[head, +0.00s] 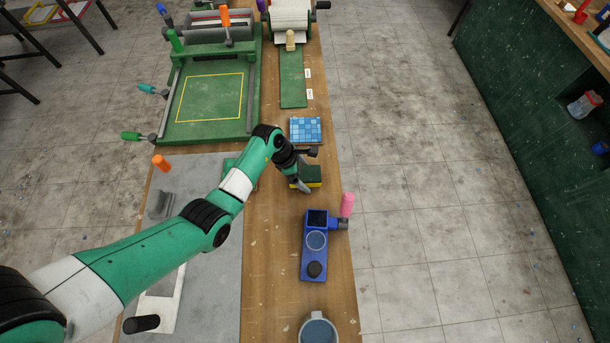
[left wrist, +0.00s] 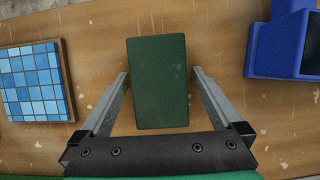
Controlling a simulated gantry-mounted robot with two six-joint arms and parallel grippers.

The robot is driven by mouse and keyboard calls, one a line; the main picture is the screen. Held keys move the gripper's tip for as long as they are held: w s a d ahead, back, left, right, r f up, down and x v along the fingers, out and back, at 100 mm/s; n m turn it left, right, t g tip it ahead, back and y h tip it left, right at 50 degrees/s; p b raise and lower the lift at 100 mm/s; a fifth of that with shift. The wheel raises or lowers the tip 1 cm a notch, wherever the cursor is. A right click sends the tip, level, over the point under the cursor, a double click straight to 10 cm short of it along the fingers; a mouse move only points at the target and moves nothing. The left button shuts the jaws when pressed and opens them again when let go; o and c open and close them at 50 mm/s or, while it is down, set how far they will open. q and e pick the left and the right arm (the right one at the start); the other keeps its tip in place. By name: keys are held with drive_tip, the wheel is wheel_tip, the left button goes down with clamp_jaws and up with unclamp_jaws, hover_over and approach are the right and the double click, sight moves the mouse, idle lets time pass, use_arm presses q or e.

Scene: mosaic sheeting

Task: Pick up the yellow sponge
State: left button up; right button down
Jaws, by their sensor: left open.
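The yellow sponge (head: 312,183) lies on the wooden bench; its top is dark green and its yellow side shows low down in the head view. In the left wrist view its green top (left wrist: 158,85) sits between my two fingers, with a gap on each side. My left gripper (head: 306,170) is open at the sponge, and its open fingers also show in the left wrist view (left wrist: 160,76). Part of the sponge is hidden behind the gripper in the head view. I cannot tell how far down its sides the fingertips reach. My right gripper is not in view.
A blue mosaic tile sheet (head: 306,130) lies just behind the sponge. A blue device (head: 315,258) with a pink handle stands in front of it. A green press frame (head: 208,132) is at the back left. Bare wood (head: 272,225) shows left of the blue device.

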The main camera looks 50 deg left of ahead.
sight(309, 174)
use_arm(q)
drive_tip(key=shift+c, duration=0.3)
drive_tip(key=c, duration=1.2)
wheel_tip(309, 174, up, 5)
drive_tip(key=shift+d+f+p, duration=0.1)
drive_tip(key=shift+f+p, duration=0.1)
drive_tip(key=shift+p, duration=0.7)
drive_tip(key=s+d+r+p, duration=0.1)
drive_tip(key=s+d+r, duration=0.2)
drive_tip(key=s+d+r+p, duration=0.2)
drive_tip(key=d+r, duration=0.1)
drive_tip(key=d, duration=0.1)
drive_tip(key=s+d+r+p, duration=0.1)
drive_tip(key=s+d+r, duration=0.2)
drive_tip(key=d, duration=0.1)
drive_tip(key=shift+s, duration=0.3)
